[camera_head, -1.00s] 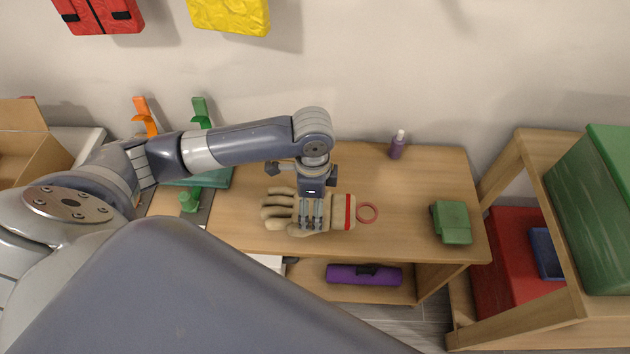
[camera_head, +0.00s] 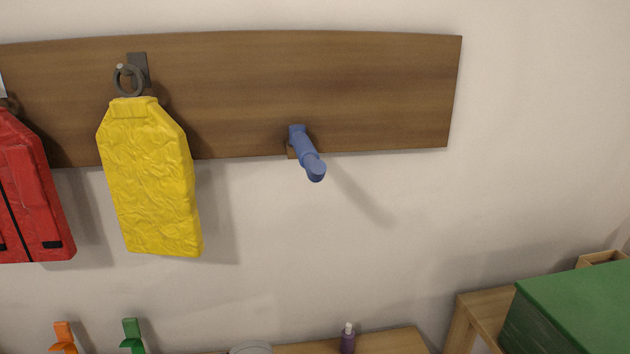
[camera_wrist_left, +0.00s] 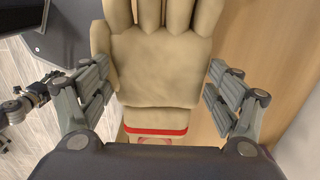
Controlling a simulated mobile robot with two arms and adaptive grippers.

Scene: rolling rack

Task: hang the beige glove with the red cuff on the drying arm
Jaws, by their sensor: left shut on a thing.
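The beige glove (camera_wrist_left: 160,65) shows in the left wrist view, palm side facing the camera, its fingers toward the top. Its red cuff band (camera_wrist_left: 156,131) and part of a reddish loop (camera_wrist_left: 155,141) are near the bottom edge. My left gripper (camera_wrist_left: 158,92) is shut on the glove, one finger at each side of it. A blue drying arm (camera_head: 306,155) juts out from the wooden wall board in the head view, with nothing on it. Neither the glove nor my left gripper shows in the head view. What seems to be my right gripper (camera_wrist_left: 32,97) is at the left of the wrist view.
A yellow item (camera_head: 150,180) hangs from a ring on the board (camera_head: 380,90), left of the blue arm, with a red one (camera_head: 30,190) further left. A purple bottle (camera_head: 348,340) and green box (camera_head: 575,305) are below. Wall right of the arm is clear.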

